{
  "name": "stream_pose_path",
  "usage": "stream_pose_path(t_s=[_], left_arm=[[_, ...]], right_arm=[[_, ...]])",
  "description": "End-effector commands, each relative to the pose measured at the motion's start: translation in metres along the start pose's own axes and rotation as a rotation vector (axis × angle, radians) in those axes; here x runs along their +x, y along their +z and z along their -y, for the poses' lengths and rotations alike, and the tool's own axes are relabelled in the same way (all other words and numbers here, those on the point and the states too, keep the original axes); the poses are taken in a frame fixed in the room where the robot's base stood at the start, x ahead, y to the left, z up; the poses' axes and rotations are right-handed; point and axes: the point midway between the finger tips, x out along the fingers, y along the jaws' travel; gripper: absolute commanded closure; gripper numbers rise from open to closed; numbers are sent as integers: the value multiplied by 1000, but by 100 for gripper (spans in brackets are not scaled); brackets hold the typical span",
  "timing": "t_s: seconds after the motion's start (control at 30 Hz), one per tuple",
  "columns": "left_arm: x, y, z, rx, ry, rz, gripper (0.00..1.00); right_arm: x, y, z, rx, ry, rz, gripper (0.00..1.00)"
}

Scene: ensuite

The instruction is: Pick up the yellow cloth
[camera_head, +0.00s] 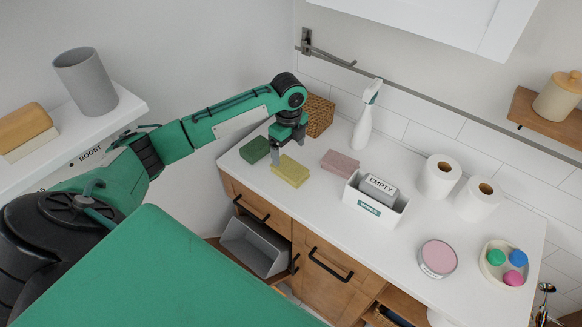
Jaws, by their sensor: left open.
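The yellow cloth (290,171) lies flat on the white counter, near its front left part. My left gripper (288,151) is open and points down just above the cloth's back edge. Whether the fingertips touch the cloth I cannot tell. A green cloth (255,149) lies to the left of the gripper and a pink cloth (340,164) lies to the right of the yellow one. My right gripper is not in view.
A wicker basket (320,116) and a white spray bottle (363,125) stand behind the gripper. A white box (390,217) holds a block marked EMPTY (379,188). Paper rolls (440,178), a pink round tin (437,258) and a bowl (487,272) stand farther right.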

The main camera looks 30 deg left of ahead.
Motion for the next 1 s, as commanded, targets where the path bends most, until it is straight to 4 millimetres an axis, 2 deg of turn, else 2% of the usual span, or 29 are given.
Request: stream_pose_path(t_s=[0.13, 0.3, 0.43, 0.7, 1.0], left_arm=[[24, -1, 0, -1, 3, -1, 13], [36, 0, 0, 0, 0, 1, 13], [45, -1, 1, -1, 2, -1, 13], [82, -1, 2, -1, 1, 0, 13], [88, 0, 2, 1, -1, 1, 13]], right_arm=[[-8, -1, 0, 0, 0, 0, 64], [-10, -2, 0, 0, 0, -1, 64], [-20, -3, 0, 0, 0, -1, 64], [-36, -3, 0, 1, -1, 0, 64], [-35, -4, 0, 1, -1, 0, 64]])
